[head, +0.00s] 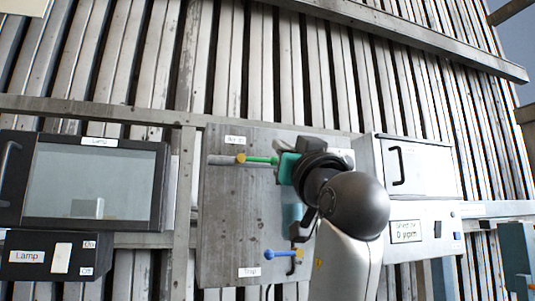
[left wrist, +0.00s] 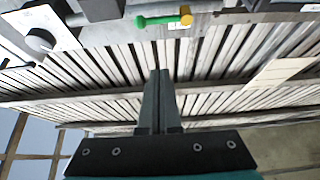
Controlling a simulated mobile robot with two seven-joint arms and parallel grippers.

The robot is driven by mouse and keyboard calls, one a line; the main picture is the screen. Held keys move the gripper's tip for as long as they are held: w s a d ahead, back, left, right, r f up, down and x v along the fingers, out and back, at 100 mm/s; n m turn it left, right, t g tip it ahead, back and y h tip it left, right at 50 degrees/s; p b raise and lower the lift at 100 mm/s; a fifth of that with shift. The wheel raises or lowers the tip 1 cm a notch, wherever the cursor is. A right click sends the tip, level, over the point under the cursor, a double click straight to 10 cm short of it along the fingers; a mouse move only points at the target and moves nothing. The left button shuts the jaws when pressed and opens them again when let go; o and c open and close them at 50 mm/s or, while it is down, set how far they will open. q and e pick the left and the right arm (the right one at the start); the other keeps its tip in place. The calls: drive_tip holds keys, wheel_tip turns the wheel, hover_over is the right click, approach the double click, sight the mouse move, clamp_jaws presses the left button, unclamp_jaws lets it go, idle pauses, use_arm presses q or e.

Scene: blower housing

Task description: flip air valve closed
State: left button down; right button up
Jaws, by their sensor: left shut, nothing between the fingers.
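A valve with a green lever (head: 260,159) and a yellow hub sits high on the grey panel, its lever lying about level and pointing right. A valve with a blue lever (head: 283,254) sits lower on the same panel, also about level. The small labels are too blurred to tell which valve is named air. My left gripper (head: 290,168) is at the right end of the green lever; its fingers are hidden in the head view. In the left wrist view its fingers (left wrist: 158,76) are shut and empty, apart from the green lever (left wrist: 160,19). My right gripper is not in view.
The grey panel (head: 225,220) is mounted on a slatted metal wall. A dark-framed box labelled Lamp (head: 95,182) is at the left, with a switch box (head: 50,254) below it. A white cabinet (head: 425,170) with a black handle stands close to the right of my arm.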

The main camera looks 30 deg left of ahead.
use_arm(q)
wheel_tip(320, 180, up, 5)
drive_tip(key=p, duration=0.5)
hover_over(257, 160)
drive_tip(key=s+d, duration=0.1)
drive_tip(key=d, duration=0.2)
drive_tip(key=shift+w+a+f+p, duration=0.15)
drive_tip(key=shift+w+f, duration=0.05)
drive_tip(key=shift+f, duration=0.8)
drive_tip(key=shift+w+a+f+p, duration=0.1)
drive_tip(key=shift+w+f+p, duration=0.05)
drive_tip(key=shift+f, duration=0.8)
drive_tip(key=shift+s, duration=0.1)
